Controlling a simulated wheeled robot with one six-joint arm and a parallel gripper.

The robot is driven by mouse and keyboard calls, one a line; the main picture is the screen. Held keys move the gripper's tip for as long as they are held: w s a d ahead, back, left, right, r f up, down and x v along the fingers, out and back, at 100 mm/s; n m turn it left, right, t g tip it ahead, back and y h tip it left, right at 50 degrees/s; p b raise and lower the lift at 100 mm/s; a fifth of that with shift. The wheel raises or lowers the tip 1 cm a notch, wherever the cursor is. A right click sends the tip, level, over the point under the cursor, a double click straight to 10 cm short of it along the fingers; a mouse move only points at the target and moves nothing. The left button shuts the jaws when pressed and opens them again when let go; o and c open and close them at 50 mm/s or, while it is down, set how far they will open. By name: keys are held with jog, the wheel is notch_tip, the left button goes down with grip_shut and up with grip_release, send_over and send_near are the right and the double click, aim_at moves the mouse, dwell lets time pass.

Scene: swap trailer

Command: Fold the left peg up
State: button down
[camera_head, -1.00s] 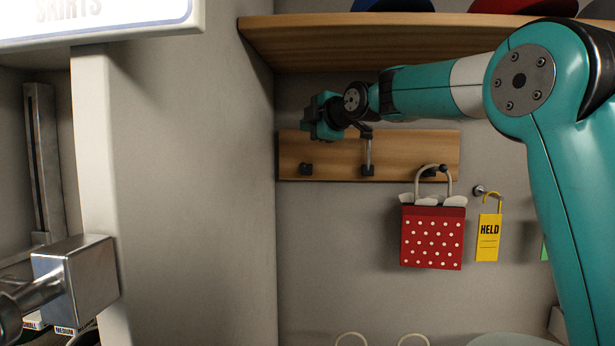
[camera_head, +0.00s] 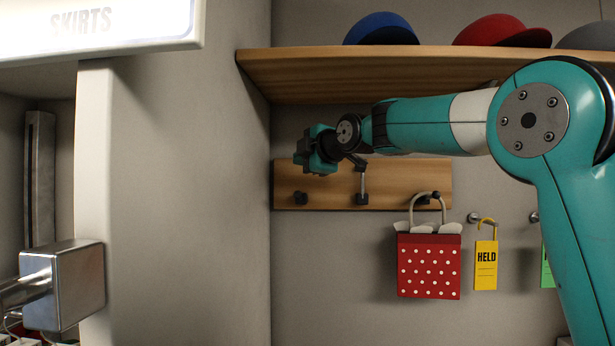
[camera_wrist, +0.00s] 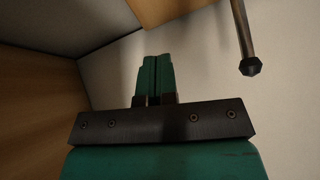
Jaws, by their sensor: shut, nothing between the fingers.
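A wooden peg board (camera_head: 333,198) is fixed to the back wall under a shelf. The left peg (camera_head: 300,198) shows as a dark knob at the board's left end, with no upright rod visible. The middle peg (camera_head: 362,184) stands up as a metal rod along the board. The right peg (camera_head: 436,196) carries a red dotted bag (camera_head: 430,270). My gripper (camera_head: 306,160) is shut and empty, above the left peg and apart from it in the picture. In the wrist view my fingers (camera_wrist: 154,77) are together, and a metal peg rod with black tip (camera_wrist: 250,66) shows to their right.
The wooden shelf (camera_head: 340,75) with hats (camera_head: 500,30) runs above my arm. A grey side wall (camera_head: 190,180) stands close to the left of the board. A yellow HELD tag (camera_head: 486,265) hangs right of the bag. The wall below the left peg is clear.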

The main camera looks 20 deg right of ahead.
jog(key=s+f+b, duration=0.1)
jog(key=s+b, duration=0.2)
jog(key=s, duration=0.2)
jog(key=s+d+f+b, duration=0.1)
jog(key=s+f+b, duration=0.1)
jog(key=s, duration=0.3)
jog(key=shift+d+f+b, duration=0.25)
jog(key=shift+f+b, duration=0.05)
jog(key=shift+b, duration=0.15)
jog(key=s+a+f+m+g+y, duration=0.1)
jog(key=s+a+f+m+g, duration=0.1)
jog(key=s+a+f, duration=0.3)
jog(key=s+a+f+m+g, duration=0.1)
jog(key=a+f+g, duration=0.2)
jog(key=f, duration=0.5)
jog(key=s+a+f+m+g+y, duration=0.1)
jog(key=s+a+f+m+g, duration=0.1)
jog(key=s+a+f, duration=0.3)
jog(key=s+a+f+m+g, duration=0.3)
jog(key=s+f+m+g, duration=0.3)
jog(key=s+f, duration=1.1)
jog(key=s+g, duration=0.2)
jog(key=s, duration=0.1)
jog(key=shift+s+f+g+h, duration=0.2)
jog(key=shift+f+g+h, duration=0.1)
jog(key=shift+h, duration=0.1)
